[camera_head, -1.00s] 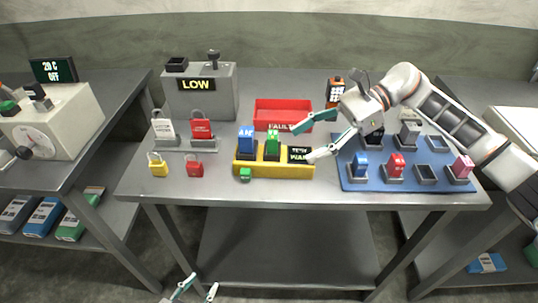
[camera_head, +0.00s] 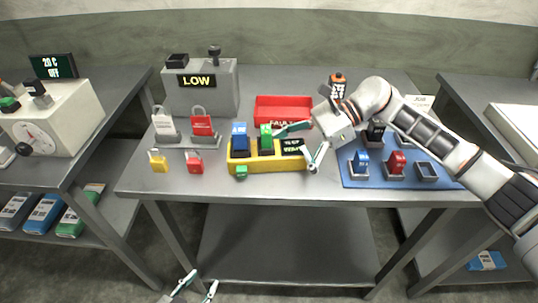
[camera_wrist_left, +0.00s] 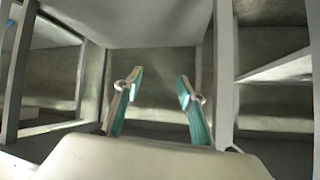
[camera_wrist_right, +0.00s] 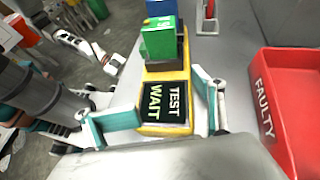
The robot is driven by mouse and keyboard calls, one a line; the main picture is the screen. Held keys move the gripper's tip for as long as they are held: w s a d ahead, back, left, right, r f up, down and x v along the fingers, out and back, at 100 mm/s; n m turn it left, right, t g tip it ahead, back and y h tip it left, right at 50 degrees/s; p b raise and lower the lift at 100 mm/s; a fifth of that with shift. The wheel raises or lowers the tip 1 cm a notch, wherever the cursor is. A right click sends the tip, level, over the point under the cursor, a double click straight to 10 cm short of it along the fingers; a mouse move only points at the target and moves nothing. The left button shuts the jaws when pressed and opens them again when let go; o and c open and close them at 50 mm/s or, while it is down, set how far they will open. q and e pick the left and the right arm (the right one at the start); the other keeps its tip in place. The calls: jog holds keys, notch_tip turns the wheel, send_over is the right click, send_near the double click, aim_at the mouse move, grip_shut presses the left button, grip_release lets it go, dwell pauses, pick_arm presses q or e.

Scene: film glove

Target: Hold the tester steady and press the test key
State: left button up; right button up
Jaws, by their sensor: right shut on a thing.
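The tester (camera_head: 267,165) is a yellow block on the middle table. It carries a blue cartridge (camera_head: 240,139), a green cartridge (camera_head: 266,138) and a dark display (camera_head: 292,147), which reads TEST WAIT in the right wrist view (camera_wrist_right: 165,102). The small green test key (camera_head: 241,171) is on its front side, at the left; it is not visible in the right wrist view. My right gripper (camera_head: 297,150) is shut on the tester's display end, one finger on each side (camera_wrist_right: 152,115). My left gripper (camera_head: 195,287) is open and empty, low in front of the table; its spread fingers show in the left wrist view (camera_wrist_left: 158,92).
The red FAULTY bin (camera_head: 282,110) stands behind the tester. A grey box (camera_head: 201,90) showing LOW is at back left. Padlocks (camera_head: 194,161) and larger lock-shaped pieces (camera_head: 203,127) stand left. A blue tray (camera_head: 359,182) with cartridges is right, partly behind my arm. Table front before the tester is clear.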

pick_arm(q)
jog(key=shift+f, duration=0.2)
jog(key=shift+c, duration=0.5)
jog(key=shift+s+f, duration=0.1)
jog(key=shift+f, duration=0.05)
grip_shut()
dwell(0.5)
jog(key=w+d+r+m+t+h, duration=0.1)
jog(key=w+d+r+t+h, duration=0.15)
jog(key=d+r, duration=0.4)
jog(key=w+d+r+m+t+h, duration=0.1)
jog(key=w+d+r+t+h, duration=0.15)
jog(key=r, duration=0.65)
jog(key=s+d+r+m+t+h, duration=0.1)
jog(key=d+r+t+h, duration=0.1)
jog(key=r, duration=0.5)
jog(key=s+d+r+m+t+h, duration=0.1)
jog(key=s+d+r+t+h, duration=0.1)
jog(key=r, duration=0.6)
jog(key=shift+d+t, duration=0.3)
jog(key=shift+t, duration=0.2)
